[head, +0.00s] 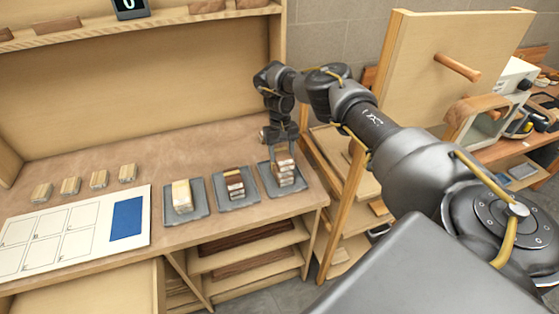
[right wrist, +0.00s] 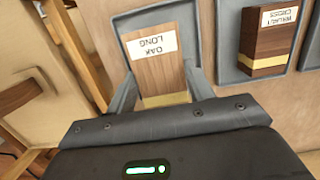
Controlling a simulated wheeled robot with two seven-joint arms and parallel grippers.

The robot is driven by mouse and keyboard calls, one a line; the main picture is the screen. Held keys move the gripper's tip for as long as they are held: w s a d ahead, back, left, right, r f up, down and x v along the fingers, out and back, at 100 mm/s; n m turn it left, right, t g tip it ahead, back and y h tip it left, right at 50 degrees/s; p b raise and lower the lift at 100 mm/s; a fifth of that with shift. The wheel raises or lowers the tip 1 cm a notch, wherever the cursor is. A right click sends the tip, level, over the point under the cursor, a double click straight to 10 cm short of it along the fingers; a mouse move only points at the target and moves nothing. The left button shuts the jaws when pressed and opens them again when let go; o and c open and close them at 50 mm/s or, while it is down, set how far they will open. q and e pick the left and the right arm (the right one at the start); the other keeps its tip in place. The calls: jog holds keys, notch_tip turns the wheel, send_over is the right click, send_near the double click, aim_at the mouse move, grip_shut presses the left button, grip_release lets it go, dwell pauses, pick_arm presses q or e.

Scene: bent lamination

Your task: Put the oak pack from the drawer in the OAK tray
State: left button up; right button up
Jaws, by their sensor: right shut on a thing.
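The oak pack (right wrist: 158,62) is a brown wooden block with a white label reading OAK LONG, seen upside down in the right wrist view. My right gripper (right wrist: 155,95) is shut on it, one finger on each side. The pack is at a grey tray (right wrist: 118,24); I cannot tell whether it rests on the tray floor. In the head view my right gripper (head: 282,150) points down over the rightmost grey tray (head: 298,187), where a pack (head: 287,176) shows below the fingers. No OAK tray marking is readable. My left gripper is not in view.
A middle tray (head: 248,201) holds a dark pack, labelled walnut cross in the wrist view (right wrist: 275,40). A left tray (head: 198,212) holds a pale pack. Several small blocks (head: 98,179) and a white grid board (head: 75,235) lie left. A wooden rack (head: 330,220) stands right.

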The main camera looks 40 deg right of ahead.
aim_at(281, 153)
jog(key=f+b, duration=0.3)
jog(key=f, duration=0.1)
jog(key=shift+w+d, duration=0.15)
jog(key=shift+d, duration=0.1)
jog(key=shift+w+r, duration=0.1)
jog(key=shift+a, duration=0.15)
jog(key=o, duration=1)
